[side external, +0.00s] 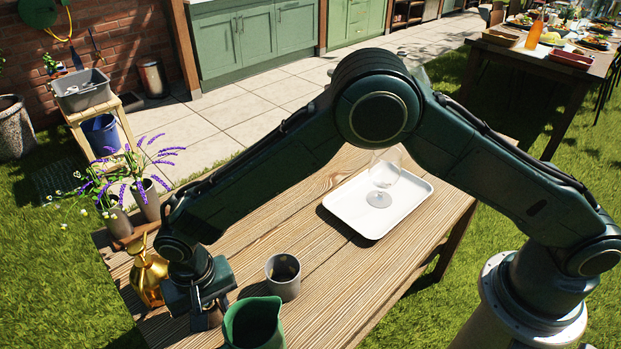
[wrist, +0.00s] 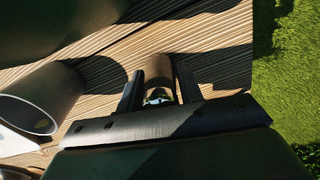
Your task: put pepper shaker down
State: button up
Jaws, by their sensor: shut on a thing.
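The pepper shaker (wrist: 158,76) is a small brownish cylinder with a shiny metal part facing the camera, between the two dark fingers in the wrist view. My gripper (wrist: 160,88) is shut on it. In the side view my gripper (side external: 204,308) points down, low over the near left end of the wooden table (side external: 280,212). A small brown part of the shaker (side external: 208,319) shows under it there; the rest is hidden by the fingers. I cannot tell whether its base touches the wood.
A grey cup (side external: 283,277) and a green pitcher (side external: 253,324) stand close on the right. A brass watering can (side external: 148,271) is close on the left, flower pots (side external: 146,202) behind. A white tray (side external: 354,220) holds a glass (side external: 381,181). Wood between cup and tray is clear.

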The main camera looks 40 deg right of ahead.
jog(key=o, duration=1)
jog(key=shift+r, duration=0.1)
notch_tip(320, 180, up, 12)
jog(key=shift+f, duration=0.1)
jog(key=shift+d, duration=0.1)
dwell(0.4)
